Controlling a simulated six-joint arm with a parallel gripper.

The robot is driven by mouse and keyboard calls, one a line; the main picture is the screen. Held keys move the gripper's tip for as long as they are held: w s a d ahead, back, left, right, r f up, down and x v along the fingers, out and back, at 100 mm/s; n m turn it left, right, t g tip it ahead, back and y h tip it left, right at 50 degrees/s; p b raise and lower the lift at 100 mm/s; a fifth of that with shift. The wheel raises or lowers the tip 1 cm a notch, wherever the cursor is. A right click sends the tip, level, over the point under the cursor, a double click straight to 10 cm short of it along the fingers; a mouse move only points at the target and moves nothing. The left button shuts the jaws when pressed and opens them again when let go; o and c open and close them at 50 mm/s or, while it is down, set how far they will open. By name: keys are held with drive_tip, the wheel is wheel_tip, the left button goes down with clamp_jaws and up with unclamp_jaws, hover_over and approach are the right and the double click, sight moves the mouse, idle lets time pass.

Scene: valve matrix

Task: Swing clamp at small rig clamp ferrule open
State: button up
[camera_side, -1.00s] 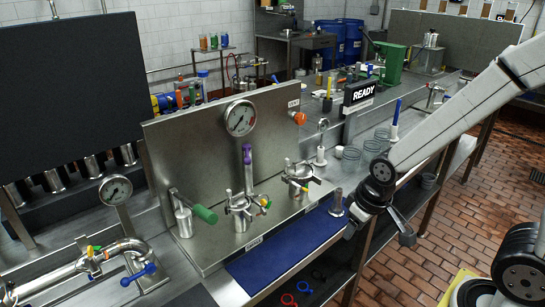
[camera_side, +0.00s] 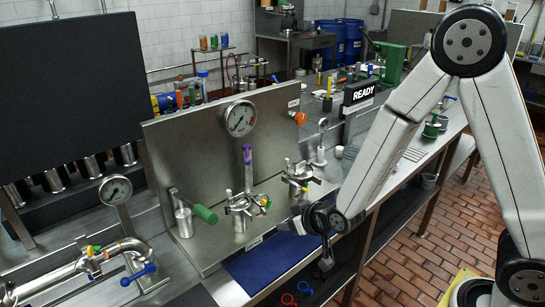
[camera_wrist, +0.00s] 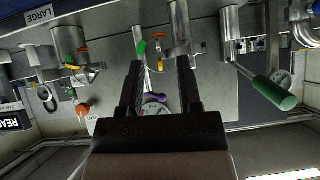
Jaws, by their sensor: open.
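The small rig's steel ferrule with its clamp (camera_side: 240,204) stands in the middle of the panel's base in the side view. Its coloured clamp parts show near the top centre of the wrist view, with the ferrule post (camera_wrist: 178,25). I cannot tell whether its clamp is open or closed. My gripper (camera_wrist: 160,88) is open, with nothing between its fingers. The fingers point toward the panel, and the small ferrule appears beyond and beside the right finger. In the side view my wrist is to the right of the small ferrule, and the fingers are hard to make out.
The large rig ferrule (camera_side: 299,175) stands close by on the right, partly near my arm. A green-handled lever (camera_side: 204,214) is left of the small ferrule. The upright panel (camera_side: 200,130) carries a gauge (camera_side: 240,118). A blue mat (camera_side: 255,268) lies in front.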

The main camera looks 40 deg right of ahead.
sight(251, 216)
drive_tip(key=shift+w+a+f+t+h, duration=0.1)
drive_tip(key=shift+w+a+f+t, duration=0.15)
drive_tip(key=shift+a+t, duration=0.8)
drive_tip(key=shift+w+a+f+t+h, duration=0.1)
drive_tip(key=shift+w+a+f+t, duration=0.25)
drive_tip(key=shift+t, duration=1.2)
drive_tip(key=shift+w+a+f+t+h, duration=0.15)
drive_tip(key=shift+a+t, duration=0.7)
drive_tip(key=shift+t, duration=0.45)
drive_tip(key=shift+w, duration=3.85)
clamp_jaws()
